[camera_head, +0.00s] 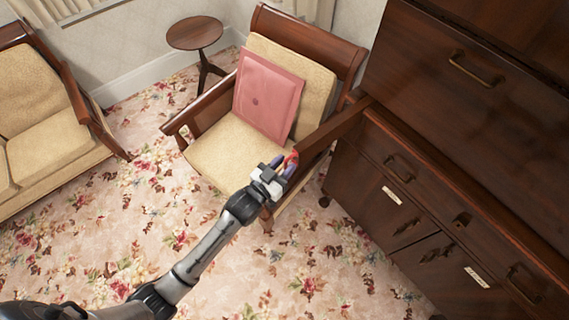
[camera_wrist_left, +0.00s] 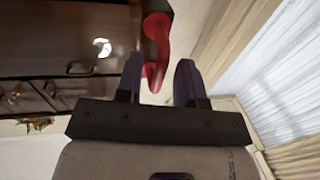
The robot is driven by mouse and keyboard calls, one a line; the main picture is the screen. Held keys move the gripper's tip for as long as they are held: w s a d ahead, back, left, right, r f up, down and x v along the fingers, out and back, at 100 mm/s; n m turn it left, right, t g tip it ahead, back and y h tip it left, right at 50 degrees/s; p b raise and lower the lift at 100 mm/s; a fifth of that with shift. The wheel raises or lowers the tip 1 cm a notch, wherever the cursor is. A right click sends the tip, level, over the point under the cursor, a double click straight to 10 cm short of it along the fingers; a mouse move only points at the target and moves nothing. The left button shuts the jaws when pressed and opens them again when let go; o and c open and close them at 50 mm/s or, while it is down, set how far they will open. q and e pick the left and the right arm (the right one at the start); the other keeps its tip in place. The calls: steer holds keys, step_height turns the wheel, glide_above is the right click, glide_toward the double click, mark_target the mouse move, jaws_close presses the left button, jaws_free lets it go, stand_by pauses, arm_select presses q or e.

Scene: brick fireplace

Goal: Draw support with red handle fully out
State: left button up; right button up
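The red handle (camera_head: 291,159) shows at the front end of a dark wooden bar (camera_head: 338,127), which looks like the support and juts out from the cabinet beside the armchair. Where the bar and the chair's right arm part is hard to tell. My left gripper (camera_head: 283,164) is at the handle. In the left wrist view the curved red handle (camera_wrist_left: 155,45) reaches down between the two purple fingers (camera_wrist_left: 160,80). The fingers are apart, with a gap visible on the handle's right side. My right gripper is in neither view.
The dark wooden cabinet (camera_head: 440,190) with metal pulls fills the right. An armchair (camera_head: 225,150) with a pink cushion (camera_head: 268,95) stands beside it. A small round table (camera_head: 195,33) and a sofa (camera_head: 45,125) stand farther left. The flowered carpet in front is clear.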

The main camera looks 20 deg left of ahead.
arm_select(q)
steer(key=shift+w, duration=0.15)
steer(key=v, duration=1.3)
steer(key=shift+s+p, duration=0.4)
steer(key=shift+a, duration=0.1)
